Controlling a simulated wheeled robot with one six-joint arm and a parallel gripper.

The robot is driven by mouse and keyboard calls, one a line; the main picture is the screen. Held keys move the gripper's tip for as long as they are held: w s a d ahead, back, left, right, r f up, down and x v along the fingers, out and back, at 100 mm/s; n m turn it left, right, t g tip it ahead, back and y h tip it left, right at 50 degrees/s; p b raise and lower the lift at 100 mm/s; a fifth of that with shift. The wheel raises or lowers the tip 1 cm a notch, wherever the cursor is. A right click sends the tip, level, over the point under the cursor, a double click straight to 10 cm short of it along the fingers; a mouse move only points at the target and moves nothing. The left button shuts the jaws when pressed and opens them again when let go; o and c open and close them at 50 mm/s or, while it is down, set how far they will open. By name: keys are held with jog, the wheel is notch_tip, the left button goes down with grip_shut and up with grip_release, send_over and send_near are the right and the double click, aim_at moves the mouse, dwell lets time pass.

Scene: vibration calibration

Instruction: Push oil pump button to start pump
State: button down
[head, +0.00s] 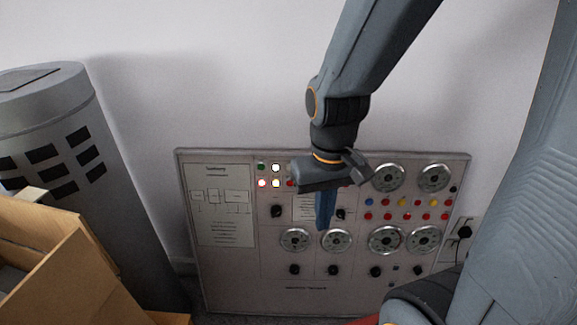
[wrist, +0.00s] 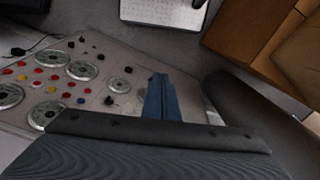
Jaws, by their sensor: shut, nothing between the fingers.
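A grey control panel (head: 235,280) leans against the wall in the head view. No label is readable, so I cannot tell which is the oil pump button. My gripper (head: 325,224) is shut and empty, pointing down in front of the panel's middle, and hides part of it. In the wrist view the shut blue fingers (wrist: 160,82) show before the panel (wrist: 118,50); contact cannot be told.
Dials and rows of coloured buttons fill the panel's right half. A grey cylinder (head: 125,225) stands left of the panel, with a wooden box (head: 75,275) in front. A plug and socket (head: 464,232) are on the wall at right. A white-topped object (wrist: 165,12) lies beyond the panel in the wrist view.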

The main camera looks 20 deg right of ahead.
jog(key=w+a+f+m+t+p, duration=0.1)
jog(key=w+a+m+t+p, duration=0.25)
jog(key=w+m, duration=0.55)
jog(key=w+a+f+m+t+p, duration=0.15)
jog(key=w+a+m+p, duration=0.35)
jog(key=w, duration=0.7)
jog(key=d+f+m+h+p, duration=0.5)
jog(key=m+h, duration=0.3)
jog(key=m, duration=0.4)
jog(key=shift+s+d+f+p, duration=0.25)
jog(key=shift+s+d+p, duration=0.2)
jog(key=w+d+f+b, duration=0.1)
jog(key=w+d+b, duration=0.1)
jog(key=w, duration=0.6)
jog(key=shift+d+f+b, duration=0.3)
jog(key=shift+f+b, duration=0.1)
jog(key=shift+b, duration=0.45)
jog(key=shift+w+d, duration=0.1)
jog(key=shift+w, duration=0.2)
